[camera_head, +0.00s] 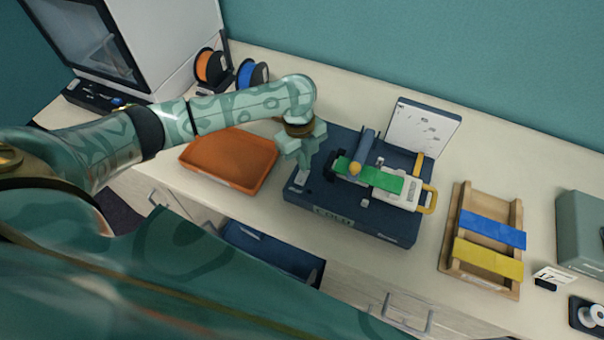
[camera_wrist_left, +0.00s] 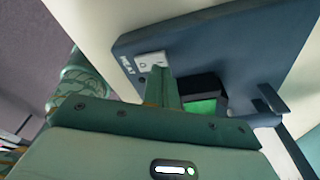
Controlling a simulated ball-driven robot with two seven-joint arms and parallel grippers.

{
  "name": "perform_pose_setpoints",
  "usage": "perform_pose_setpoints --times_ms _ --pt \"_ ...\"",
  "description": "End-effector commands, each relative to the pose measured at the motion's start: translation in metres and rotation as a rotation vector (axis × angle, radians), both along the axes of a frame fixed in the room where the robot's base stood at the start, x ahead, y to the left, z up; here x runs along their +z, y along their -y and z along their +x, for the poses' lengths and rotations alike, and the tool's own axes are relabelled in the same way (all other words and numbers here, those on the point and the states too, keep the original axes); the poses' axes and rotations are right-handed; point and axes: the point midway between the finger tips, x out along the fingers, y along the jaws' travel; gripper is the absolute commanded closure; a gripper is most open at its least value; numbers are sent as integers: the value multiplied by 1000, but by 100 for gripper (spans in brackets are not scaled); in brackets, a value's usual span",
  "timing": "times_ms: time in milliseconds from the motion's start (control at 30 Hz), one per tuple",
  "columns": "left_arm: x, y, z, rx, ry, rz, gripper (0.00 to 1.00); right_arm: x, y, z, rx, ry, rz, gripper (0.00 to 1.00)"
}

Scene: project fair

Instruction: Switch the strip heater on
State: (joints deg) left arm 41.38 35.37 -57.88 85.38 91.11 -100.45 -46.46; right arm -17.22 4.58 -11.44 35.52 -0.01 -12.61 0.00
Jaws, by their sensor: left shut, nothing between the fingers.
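The strip heater (camera_head: 345,215) is a dark blue box on the bench, with a front label that appears to read "COLD". A green strip (camera_head: 383,180) lies across its top fittings. My left gripper (camera_head: 302,174) is shut and empty, pointing down at the heater's left front corner. In the left wrist view its fingers (camera_wrist_left: 160,80) reach to a small white switch plate (camera_wrist_left: 150,60) on the dark blue heater (camera_wrist_left: 215,45). The fingers partly cover the plate; I cannot tell whether they touch it or how the switch is set. My right gripper is out of view.
An orange tray (camera_head: 232,158) lies left of the heater. A wooden rack (camera_head: 455,230) with a blue strip (camera_head: 492,229) and a yellow strip (camera_head: 488,259) stands to the right. A white board (camera_head: 422,125) rises behind the heater. An open dark blue drawer (camera_head: 270,245) is below the bench edge.

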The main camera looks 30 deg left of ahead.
Motion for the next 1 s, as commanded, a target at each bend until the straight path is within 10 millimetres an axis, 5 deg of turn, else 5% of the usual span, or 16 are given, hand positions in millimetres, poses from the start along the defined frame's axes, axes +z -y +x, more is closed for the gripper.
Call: perform_pose_setpoints --times_ms 1000 --pt "-16 0 0 0 -1 0 100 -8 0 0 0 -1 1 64"
